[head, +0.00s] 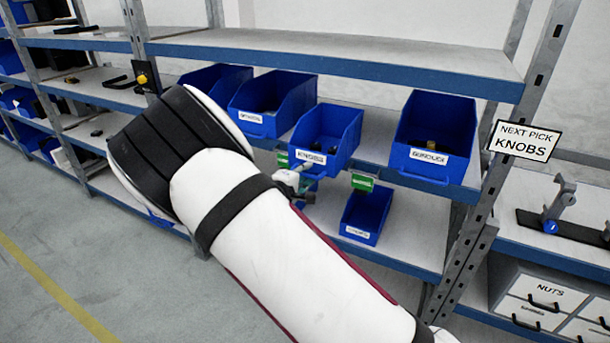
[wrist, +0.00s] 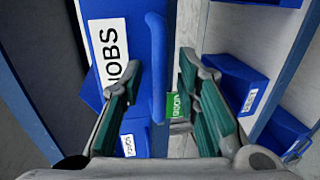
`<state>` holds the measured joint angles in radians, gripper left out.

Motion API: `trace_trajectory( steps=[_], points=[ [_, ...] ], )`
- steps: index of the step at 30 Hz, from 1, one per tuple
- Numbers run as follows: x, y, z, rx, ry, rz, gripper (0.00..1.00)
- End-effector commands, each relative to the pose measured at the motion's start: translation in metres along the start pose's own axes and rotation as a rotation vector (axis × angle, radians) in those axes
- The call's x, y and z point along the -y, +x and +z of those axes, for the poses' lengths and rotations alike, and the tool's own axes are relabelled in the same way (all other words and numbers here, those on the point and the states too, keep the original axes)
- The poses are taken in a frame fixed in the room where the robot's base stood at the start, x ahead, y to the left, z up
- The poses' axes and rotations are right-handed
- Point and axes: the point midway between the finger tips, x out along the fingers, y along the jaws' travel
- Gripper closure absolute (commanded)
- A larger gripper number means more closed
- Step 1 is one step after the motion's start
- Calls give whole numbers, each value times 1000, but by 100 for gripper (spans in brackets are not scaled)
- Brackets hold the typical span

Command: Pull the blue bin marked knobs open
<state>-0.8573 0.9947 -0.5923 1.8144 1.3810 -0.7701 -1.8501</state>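The blue bin marked KNOBS (head: 345,148) stands on the middle shelf, its front out past the shelf edge and further forward than its neighbours. In the wrist view its front with part of the white label (wrist: 110,45) fills the upper left. A blue lip or handle bar (wrist: 158,60) on its front runs between my fingers. My gripper (wrist: 160,62) is open around this bar, with a gap visible on both sides. In the head view my gripper (head: 290,180) is small, just below the bin's front, partly hidden by my arm.
Other blue bins stand at left (head: 255,115) and right (head: 430,165) on the same shelf. A lower bin (head: 365,213) is below. A sign (head: 525,140) reads NEXT PICK KNOBS on the upright. The floor (head: 100,270) in front is clear.

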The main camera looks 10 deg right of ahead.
Motion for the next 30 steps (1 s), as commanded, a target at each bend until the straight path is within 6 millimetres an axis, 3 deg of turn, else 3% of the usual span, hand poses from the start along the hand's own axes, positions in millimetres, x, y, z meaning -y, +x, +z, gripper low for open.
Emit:
trace_trajectory(
  steps=[5,18,24,30],
  points=[
    [0,-21,-1,-2,0,-1,70],
    [0,-103,-1,-2,0,-1,70],
    [0,-117,0,0,0,0,70],
    [0,-119,0,0,0,0,70]
  ],
)
